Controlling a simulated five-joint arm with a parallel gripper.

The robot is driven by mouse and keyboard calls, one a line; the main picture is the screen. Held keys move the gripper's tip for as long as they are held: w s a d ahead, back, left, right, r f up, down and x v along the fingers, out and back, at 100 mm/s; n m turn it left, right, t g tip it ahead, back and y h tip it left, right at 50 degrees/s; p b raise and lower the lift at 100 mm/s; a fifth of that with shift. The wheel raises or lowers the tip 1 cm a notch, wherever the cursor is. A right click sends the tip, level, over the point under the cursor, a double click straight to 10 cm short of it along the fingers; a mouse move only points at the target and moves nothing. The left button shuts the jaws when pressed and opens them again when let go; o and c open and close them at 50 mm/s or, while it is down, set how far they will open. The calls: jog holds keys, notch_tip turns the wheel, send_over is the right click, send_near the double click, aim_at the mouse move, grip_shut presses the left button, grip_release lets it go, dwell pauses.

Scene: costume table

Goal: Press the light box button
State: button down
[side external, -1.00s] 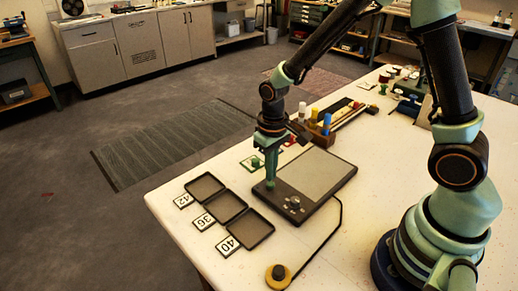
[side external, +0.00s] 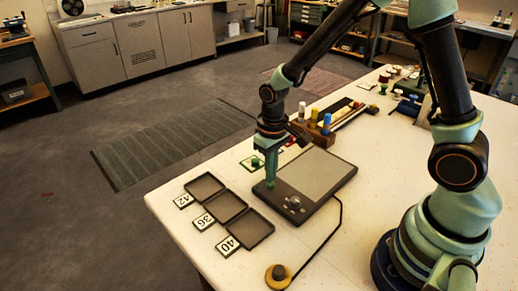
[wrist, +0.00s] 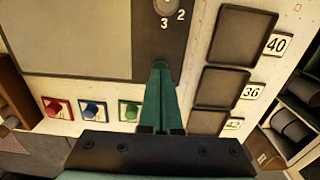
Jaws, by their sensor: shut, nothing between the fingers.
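The light box (side external: 318,172) is a flat dark case with a pale grey panel, lying on the white table. It also shows in the wrist view (wrist: 75,40). A round knob (side external: 294,203) sits on its dark front strip, with numbers beside it in the wrist view. My gripper (side external: 270,184) is shut and empty, pointing down at the left end of that strip. Its tip (wrist: 160,66) is at or just above the case surface; I cannot tell if it touches. The fingers cover that spot, and I cannot make out a button there.
Three dark trays (side external: 226,207) with cards 42, 36 and 40 lie left of the box. A cable runs from the box to a round yellow-and-black piece (side external: 278,276) near the front edge. A wooden block with coloured bottles (side external: 318,121) stands behind.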

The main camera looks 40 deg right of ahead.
jog(key=shift+f, duration=0.7)
jog(key=shift+r, duration=3.5)
jog(key=shift+r, duration=0.1)
jog(key=s+d+r+t, duration=0.2)
jog(key=s+r, duration=0.2)
jog(key=r, duration=0.3)
jog(key=s+d+r+t, duration=0.2)
jog(key=s+r+t, duration=0.1)
jog(key=r, duration=0.4)
jog(key=shift+s+d+r+t, duration=0.25)
jog(key=shift+s+t, duration=0.05)
jog(key=shift+s, duration=0.35)
